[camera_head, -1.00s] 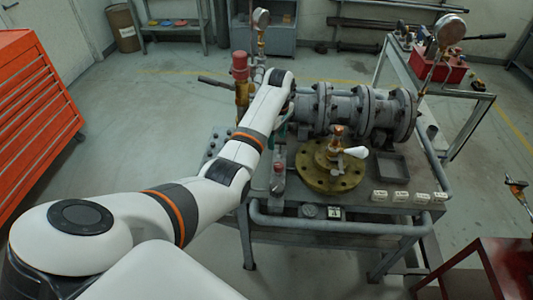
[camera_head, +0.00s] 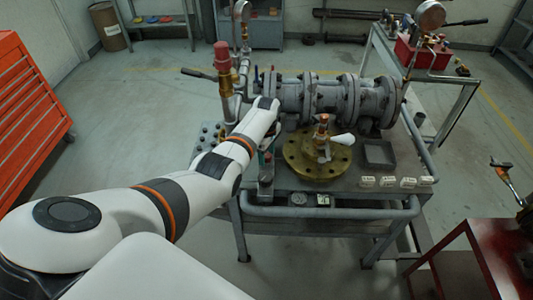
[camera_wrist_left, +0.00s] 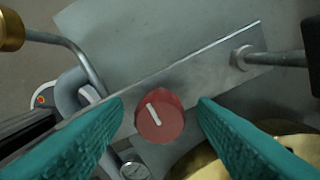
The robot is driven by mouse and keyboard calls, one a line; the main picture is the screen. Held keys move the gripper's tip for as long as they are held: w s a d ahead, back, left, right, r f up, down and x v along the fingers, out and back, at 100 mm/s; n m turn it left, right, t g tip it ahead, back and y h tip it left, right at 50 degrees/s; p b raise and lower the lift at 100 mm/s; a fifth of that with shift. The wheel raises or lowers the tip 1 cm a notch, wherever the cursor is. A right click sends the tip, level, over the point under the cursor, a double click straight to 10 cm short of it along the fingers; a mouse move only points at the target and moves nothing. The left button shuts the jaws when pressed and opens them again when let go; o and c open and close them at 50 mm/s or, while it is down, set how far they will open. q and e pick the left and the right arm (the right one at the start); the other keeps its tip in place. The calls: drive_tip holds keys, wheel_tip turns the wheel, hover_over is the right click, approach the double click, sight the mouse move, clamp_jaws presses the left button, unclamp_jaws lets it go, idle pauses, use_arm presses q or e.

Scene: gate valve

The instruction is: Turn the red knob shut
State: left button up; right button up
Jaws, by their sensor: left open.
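The red knob (camera_wrist_left: 160,117) shows in the left wrist view as a round cap with a white line, in front of a flat metal bar. My left gripper (camera_wrist_left: 160,106) is open, with one teal finger on each side of the knob. Gaps show between the knob and both fingers, so I see no grip on it. In the head view my left gripper (camera_head: 266,146) points down at the near left part of the grey bench (camera_head: 350,185). There the knob is largely hidden by the gripper. My right gripper is not in view.
A brass flange (camera_head: 318,165) with a white-handled valve stands just right of the gripper. A grey pipe assembly (camera_head: 330,98) lies behind it. A tall red-capped brass valve (camera_head: 222,60) stands at the left.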

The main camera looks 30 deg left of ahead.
use_arm(q)
drive_tip(key=c, duration=1)
drive_tip(key=shift+o, duration=0.2)
drive_tip(key=shift+m, duration=0.3)
drive_tip(key=m+p, duration=0.1)
drive_tip(key=m, duration=0.1)
drive_tip(key=shift+r+m, duration=0.1)
drive_tip(key=shift+m, duration=0.3)
drive_tip(key=m, duration=0.5)
drive_tip(key=shift+p, duration=0.3)
drive_tip(key=m, duration=0.5)
drive_tip(key=shift+w, duration=0.1)
drive_tip(key=shift+d+m, duration=0.1)
drive_tip(key=shift+m, duration=2.1)
